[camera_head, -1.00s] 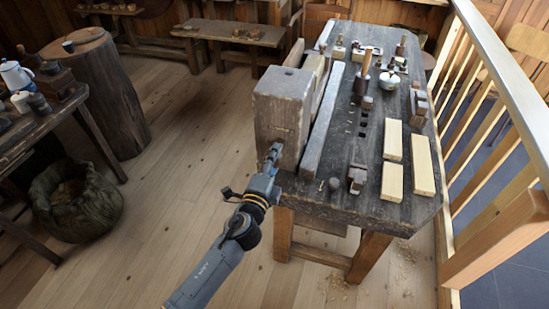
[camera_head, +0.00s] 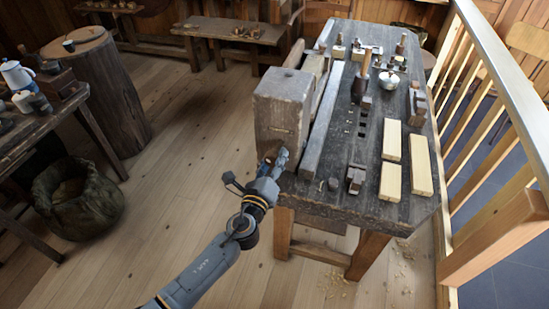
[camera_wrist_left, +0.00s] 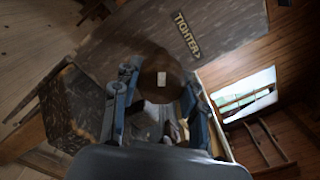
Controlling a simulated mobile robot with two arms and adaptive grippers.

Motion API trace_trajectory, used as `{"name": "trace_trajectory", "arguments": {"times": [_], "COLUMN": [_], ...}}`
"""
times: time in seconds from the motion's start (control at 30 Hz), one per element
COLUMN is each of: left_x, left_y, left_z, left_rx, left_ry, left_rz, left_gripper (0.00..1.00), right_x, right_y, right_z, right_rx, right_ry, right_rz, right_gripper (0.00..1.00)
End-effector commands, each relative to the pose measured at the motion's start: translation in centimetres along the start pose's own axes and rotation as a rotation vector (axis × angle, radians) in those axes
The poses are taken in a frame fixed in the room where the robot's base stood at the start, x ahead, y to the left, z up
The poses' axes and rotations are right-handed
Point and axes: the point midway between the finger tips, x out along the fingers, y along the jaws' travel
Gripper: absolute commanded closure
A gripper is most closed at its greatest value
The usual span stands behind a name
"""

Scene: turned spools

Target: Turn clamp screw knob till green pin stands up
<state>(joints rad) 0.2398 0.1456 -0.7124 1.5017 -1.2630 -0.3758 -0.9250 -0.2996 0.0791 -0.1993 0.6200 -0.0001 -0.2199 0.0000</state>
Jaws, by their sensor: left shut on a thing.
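My left gripper (camera_head: 273,158) is at the lower front of the big grey wooden vise block (camera_head: 280,97) on the workbench. In the left wrist view its two fingers (camera_wrist_left: 160,92) are shut on the sides of a dark brown round knob (camera_wrist_left: 151,61), which has a small pale mark on its face. A label reading "TIGHTER>" is on the wooden face beside the knob. In the head view the gripper hides most of the knob. I cannot make out a green pin in either view. My right gripper is not in view.
The workbench (camera_head: 345,200) carries pale wooden blocks (camera_head: 421,165), a mallet (camera_head: 361,75) and a white bowl (camera_head: 389,80). A wooden railing (camera_head: 505,90) runs along its right side. Open floor lies left of my arm, with a sack (camera_head: 78,200) and a stump (camera_head: 105,100) farther left.

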Motion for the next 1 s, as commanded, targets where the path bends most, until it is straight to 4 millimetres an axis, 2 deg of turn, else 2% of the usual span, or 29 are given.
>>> {"name": "trace_trajectory", "arguments": {"times": [0.03,0.3,0.73,0.77,0.8,0.87,1.0], "left_x": [-0.34,-0.35,-0.35,-0.35,-0.35,-0.31,-0.21], "left_y": [0.42,0.54,0.57,0.57,0.57,0.52,0.37], "left_z": [-0.76,-0.83,-0.88,-0.88,-0.88,-0.77,-0.52], "left_rx": [0.020,0.085,0.092,0.092,0.092,0.091,0.091], "left_ry": [0.015,0.016,0.016,0.017,0.016,0.014,0.010], "left_rz": [0.007,0.007,0.007,0.007,0.007,0.006,0.004], "left_gripper": [0.89,0.89,0.89,0.53,0.45,0.34,0.34], "right_x": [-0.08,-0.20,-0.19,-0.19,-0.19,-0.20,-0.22], "right_y": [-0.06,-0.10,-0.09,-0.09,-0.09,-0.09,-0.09], "right_z": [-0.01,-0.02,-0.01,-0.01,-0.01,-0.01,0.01], "right_rx": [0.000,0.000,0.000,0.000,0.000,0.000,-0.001], "right_ry": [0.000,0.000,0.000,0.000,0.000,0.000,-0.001], "right_rz": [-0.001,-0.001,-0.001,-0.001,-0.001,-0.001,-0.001], "right_gripper": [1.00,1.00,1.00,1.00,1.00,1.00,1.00]}}
